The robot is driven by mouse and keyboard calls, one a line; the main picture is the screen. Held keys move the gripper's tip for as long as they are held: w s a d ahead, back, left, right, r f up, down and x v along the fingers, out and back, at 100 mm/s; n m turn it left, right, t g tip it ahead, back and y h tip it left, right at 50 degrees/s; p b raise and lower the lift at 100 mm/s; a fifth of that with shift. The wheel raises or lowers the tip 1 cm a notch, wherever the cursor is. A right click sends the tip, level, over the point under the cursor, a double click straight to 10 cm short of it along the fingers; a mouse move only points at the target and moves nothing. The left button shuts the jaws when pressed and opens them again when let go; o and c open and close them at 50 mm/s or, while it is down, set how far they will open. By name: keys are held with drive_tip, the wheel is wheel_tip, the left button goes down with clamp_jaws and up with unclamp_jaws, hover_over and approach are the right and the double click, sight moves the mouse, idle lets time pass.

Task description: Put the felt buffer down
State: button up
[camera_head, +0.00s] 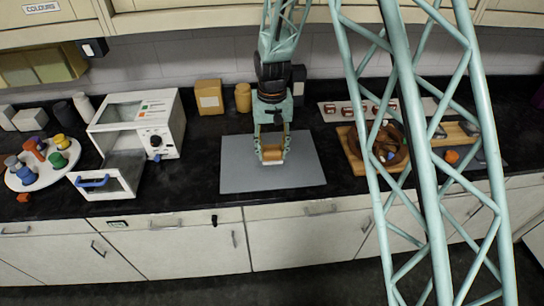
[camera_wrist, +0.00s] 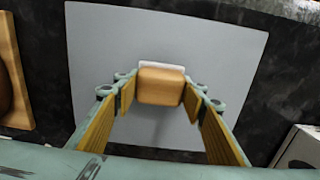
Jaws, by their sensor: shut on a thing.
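The felt buffer is a small tan wooden block (camera_wrist: 161,88) with a white layer along its lower side. It is in the middle of the wrist view and also shows in the head view (camera_head: 271,155). My gripper (camera_wrist: 160,95) is shut on it, with a finger on its left and right sides. The gripper points down over the grey mat (camera_head: 233,180), with the buffer above the middle of it. I cannot tell whether the buffer touches the mat. The mat around it is bare, as the wrist view shows (camera_wrist: 105,50).
A white oven-like box (camera_head: 112,113) with its door open stands left of the mat. A round white tray (camera_head: 22,182) with coloured pieces is further left. A wooden board (camera_head: 355,160) with a brown ring lies to the right. Orange containers (camera_head: 209,97) stand behind.

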sight(272, 148)
drive_tip(key=shift+f, duration=1.35)
drive_tip(key=shift+f, duration=0.1)
drive_tip(key=o, duration=0.8)
drive_tip(key=shift+r, duration=6.15)
